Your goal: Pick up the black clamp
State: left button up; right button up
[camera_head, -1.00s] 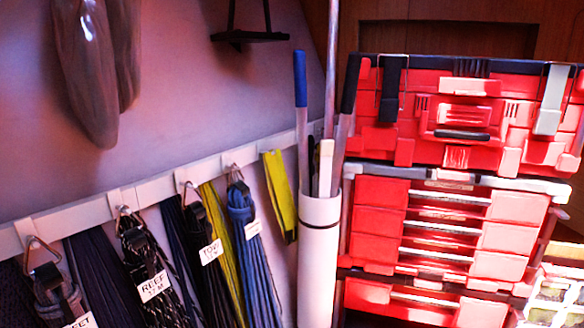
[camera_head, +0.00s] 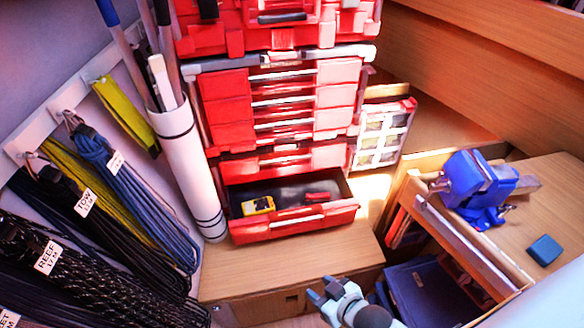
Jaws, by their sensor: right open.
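I cannot make out a black clamp for certain in the head view. The bottom drawer (camera_head: 290,228) of the red tool chest stands open. A yellow item (camera_head: 257,206) lies at its left and a small red item (camera_head: 318,197) at its right; the dark inside is hard to read. My right gripper (camera_head: 319,289) is at the bottom centre, open and empty, in front of the wooden ledge and below the drawer. My left gripper is not in view.
A workbench (camera_head: 560,190) at the right carries a blue vise (camera_head: 474,182) and a small blue block (camera_head: 544,249). A white tube (camera_head: 187,165) with poles stands left of the chest. Coiled lines (camera_head: 130,190) hang at the left. The wooden ledge (camera_head: 290,262) is bare.

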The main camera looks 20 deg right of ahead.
aim_at(308, 203)
jog(key=z, duration=0.8)
